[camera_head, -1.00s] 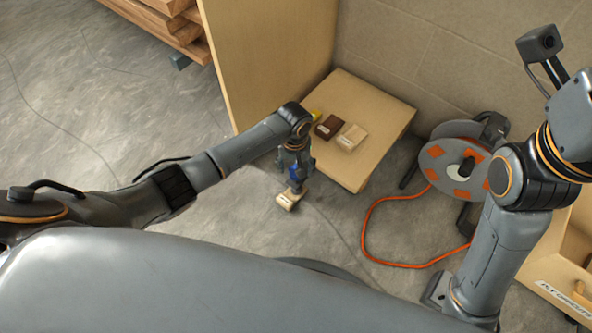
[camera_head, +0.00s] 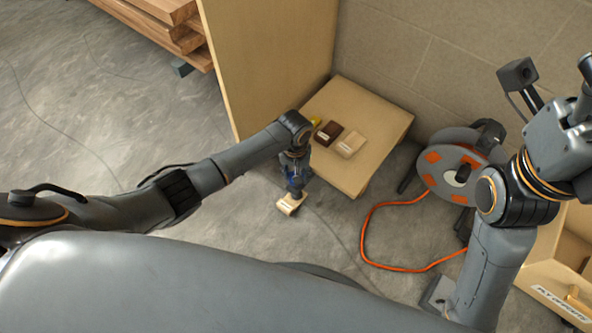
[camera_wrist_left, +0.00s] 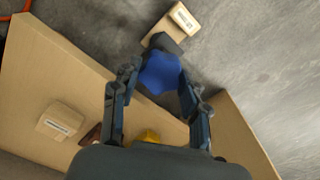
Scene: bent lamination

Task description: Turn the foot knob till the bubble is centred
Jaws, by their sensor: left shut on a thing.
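My left gripper (camera_wrist_left: 157,92) reaches down beside the low wooden board, and its fingers are shut on a blue lobed knob (camera_wrist_left: 160,72). The knob also shows, small and partly covered by the gripper (camera_head: 295,182), in the head view (camera_head: 294,172). Just beyond the knob is a dark piece (camera_wrist_left: 165,43), and past that a pale labelled block (camera_wrist_left: 184,18), which also shows below the gripper in the head view (camera_head: 290,204). I cannot make out a bubble.
The low board (camera_head: 378,148) carries a dark brown labelled block (camera_head: 328,133), a pale labelled block (camera_head: 351,144) and a small yellow thing (camera_head: 316,121). A tall panel (camera_head: 268,70) stands behind. A cable reel (camera_head: 452,165) with an orange cord lies right.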

